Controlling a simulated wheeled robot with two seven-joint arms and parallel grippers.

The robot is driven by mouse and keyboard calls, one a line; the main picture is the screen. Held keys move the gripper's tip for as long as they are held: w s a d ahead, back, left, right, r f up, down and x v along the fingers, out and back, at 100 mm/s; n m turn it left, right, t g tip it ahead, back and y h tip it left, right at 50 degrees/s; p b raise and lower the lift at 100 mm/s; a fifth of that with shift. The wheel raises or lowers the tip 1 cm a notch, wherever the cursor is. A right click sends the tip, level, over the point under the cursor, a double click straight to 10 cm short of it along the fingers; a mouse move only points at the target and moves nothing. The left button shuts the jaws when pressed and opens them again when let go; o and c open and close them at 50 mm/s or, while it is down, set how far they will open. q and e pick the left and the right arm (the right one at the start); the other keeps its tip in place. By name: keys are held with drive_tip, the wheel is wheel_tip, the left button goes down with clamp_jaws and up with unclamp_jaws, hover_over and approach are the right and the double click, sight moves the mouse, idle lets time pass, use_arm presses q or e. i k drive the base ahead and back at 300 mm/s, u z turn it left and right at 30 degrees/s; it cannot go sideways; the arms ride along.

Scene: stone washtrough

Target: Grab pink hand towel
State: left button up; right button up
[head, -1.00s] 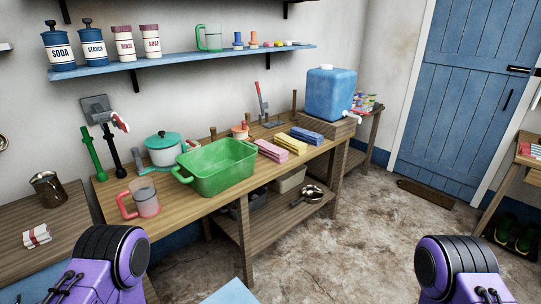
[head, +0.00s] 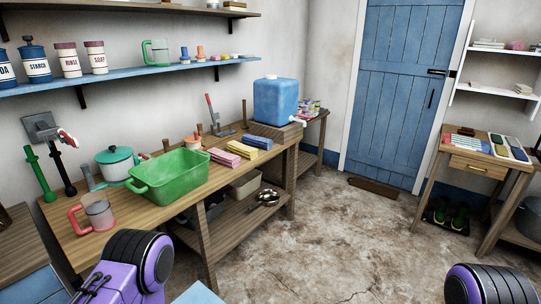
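The pink hand towel (head: 224,158) lies folded on the wooden bench (head: 115,233), just right of the green basin (head: 177,178). A yellow towel (head: 240,150) and a blue towel (head: 258,141) lie folded beside it, farther along the bench. The purple and black parts of my two arms show at the bottom of the view, left and right, well short of the towels. Neither gripper's fingers are in view.
A clear mug with a red handle (head: 96,212) and a teal-lidded pot (head: 116,163) stand left of the basin. A blue water container (head: 279,101) stands at the bench's far end. The stone floor (head: 330,225) right of the bench is open.

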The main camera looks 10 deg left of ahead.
sight(229, 160)
drive_tip(key=z, duration=0.65)
drive_tip(key=i, duration=1)
drive_tip(key=z, duration=0.45)
drive_tip(key=i, duration=0.95)
drive_tip(key=u, duration=0.95)
drive_tip(key=i, duration=0.75)
drive_tip(key=u, duration=0.8)
